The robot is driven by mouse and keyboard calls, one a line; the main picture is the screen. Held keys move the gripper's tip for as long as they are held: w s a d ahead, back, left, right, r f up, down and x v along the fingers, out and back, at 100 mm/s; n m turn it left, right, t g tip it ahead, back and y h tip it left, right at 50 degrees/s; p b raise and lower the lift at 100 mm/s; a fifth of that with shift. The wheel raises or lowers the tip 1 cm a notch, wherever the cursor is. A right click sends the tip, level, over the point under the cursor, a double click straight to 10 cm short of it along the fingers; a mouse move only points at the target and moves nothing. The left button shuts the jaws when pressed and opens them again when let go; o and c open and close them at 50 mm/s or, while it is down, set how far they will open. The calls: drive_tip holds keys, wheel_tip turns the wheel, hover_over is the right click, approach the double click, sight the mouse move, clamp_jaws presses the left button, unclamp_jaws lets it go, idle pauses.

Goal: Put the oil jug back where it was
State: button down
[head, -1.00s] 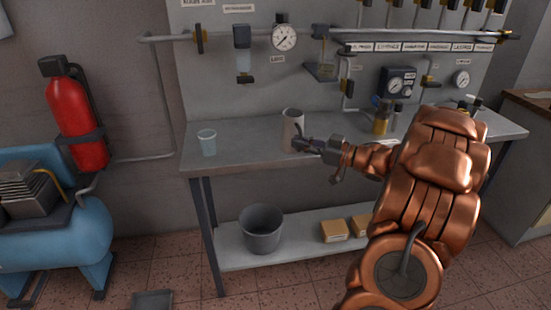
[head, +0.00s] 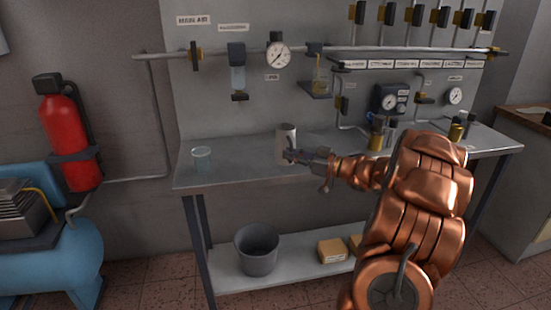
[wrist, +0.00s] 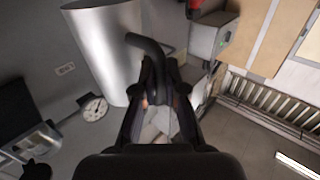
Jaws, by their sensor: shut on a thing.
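The oil jug (head: 287,137) is a grey metal cylinder with a dark curved handle. In the head view it is upright over the left-middle of the workbench (head: 240,165). I cannot tell whether its base touches the top. My gripper (head: 291,156) is in front of the jug, reaching in from the right. In the wrist view the jug (wrist: 105,45) fills the upper left, and my gripper (wrist: 158,75) is shut on its handle (wrist: 150,46). The lower part of the jug is partly hidden by my gripper in the head view.
A clear cup (head: 202,160) stands on the bench to the left, with bare top between it and the jug. Small bottles (head: 377,137) stand to the right, near my arm. Gauges (head: 278,55) and pipes line the back panel. A bucket (head: 257,250) sits on the lower shelf.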

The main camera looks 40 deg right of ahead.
sight(281, 160)
drive_tip(key=shift+w+a+f+p, duration=0.1)
drive_tip(key=shift+w+a+f, duration=0.15)
drive_tip(key=shift+w+f, duration=0.7)
drive_tip(key=shift+w+a+f+p, duration=0.15)
drive_tip(key=shift+w+f, duration=0.35)
drive_tip(key=shift+w, duration=0.9)
drive_tip(key=shift+w+a+f+p, duration=0.1)
drive_tip(key=shift+w+a+f, duration=0.2)
drive_tip(key=shift+w+f, duration=0.65)
drive_tip(key=shift+w+r, duration=0.15)
drive_tip(key=shift+w, duration=0.1)
drive_tip(key=c, duration=1.2)
unclamp_jaws()
drive_tip(key=shift+s+r, duration=0.1)
drive_tip(key=b+v, duration=0.1)
drive_tip(key=v, duration=1.1)
